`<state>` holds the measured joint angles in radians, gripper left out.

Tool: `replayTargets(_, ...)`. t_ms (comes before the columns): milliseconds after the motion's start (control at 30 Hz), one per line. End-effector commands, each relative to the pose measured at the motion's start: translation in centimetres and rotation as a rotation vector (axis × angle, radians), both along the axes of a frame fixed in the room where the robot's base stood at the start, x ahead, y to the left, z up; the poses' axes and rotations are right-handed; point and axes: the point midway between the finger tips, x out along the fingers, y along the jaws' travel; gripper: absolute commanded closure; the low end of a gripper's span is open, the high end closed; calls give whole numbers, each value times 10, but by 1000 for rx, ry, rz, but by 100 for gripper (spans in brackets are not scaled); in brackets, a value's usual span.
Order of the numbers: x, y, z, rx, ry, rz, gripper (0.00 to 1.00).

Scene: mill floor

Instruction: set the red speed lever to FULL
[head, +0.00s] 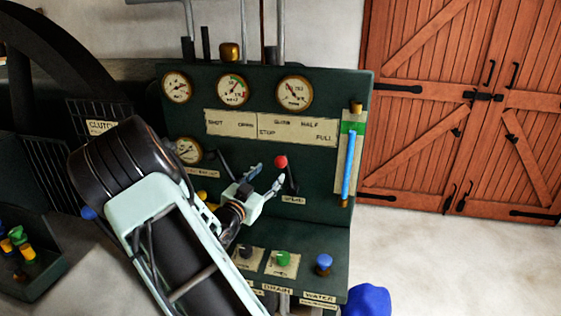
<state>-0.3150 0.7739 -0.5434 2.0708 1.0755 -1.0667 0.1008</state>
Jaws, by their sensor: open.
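The red speed lever has a red ball knob (281,161) on a dark stem, on the dark green panel (340,95). It tilts slightly left from its base above a small label. The knob stands below the plate's left-middle part, between STOP and HALF. My gripper (268,177) is open, its pale fingers just left of and below the knob. I cannot tell whether a finger touches the lever.
Another dark lever (227,164) stands left of my gripper, partly hidden by my arm. Round gauges (233,89) line the panel top. A blue-filled sight tube (348,165) is at the right. Green (283,258) and blue (323,262) knobs sit on the ledge below.

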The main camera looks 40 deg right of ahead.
Motion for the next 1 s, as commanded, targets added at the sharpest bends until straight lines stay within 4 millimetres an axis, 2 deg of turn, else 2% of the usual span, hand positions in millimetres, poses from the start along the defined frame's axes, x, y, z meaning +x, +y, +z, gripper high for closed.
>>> replayTargets(300, 28, -53, 2, -1, 2, -1, 53)
replayTargets(500, 43, -76, 2, -1, 2, 1, 53)
replayTargets(700, 48, -85, 1, 1, 2, 2, 53)
replayTargets(933, 48, -85, 1, 1, 2, 2, 53)
replayTargets(1000, 48, -85, 1, 1, 2, 2, 61)
